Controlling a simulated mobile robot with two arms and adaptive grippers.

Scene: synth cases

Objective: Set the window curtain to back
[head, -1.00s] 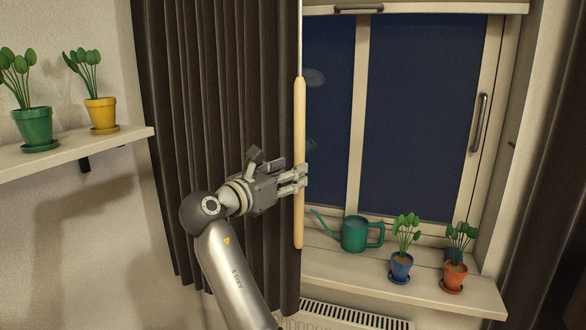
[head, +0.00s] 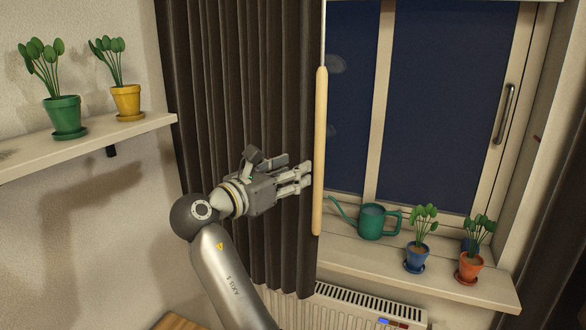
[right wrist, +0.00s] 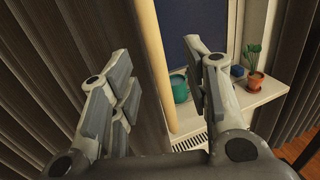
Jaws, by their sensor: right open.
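The dark brown window curtain (head: 235,90) hangs in folds at the left of the window in the head view, its right edge beside the glass. A pale wooden wand (head: 320,150) hangs upright on a thin rod along that edge. My right gripper (head: 306,178) is open in front of the curtain, its fingertips just left of the wand and empty. In the right wrist view the wand (right wrist: 154,60) shows beyond and between the two spread fingers (right wrist: 158,65), with the curtain (right wrist: 110,25) to its left. My left gripper is not in view.
The sill (head: 450,280) holds a green watering can (head: 372,222), a blue pot (head: 417,257) and an orange pot (head: 469,267) with plants. A radiator (head: 370,305) is below. A wall shelf (head: 90,143) with two potted plants is at left. Another dark curtain (head: 560,210) hangs at right.

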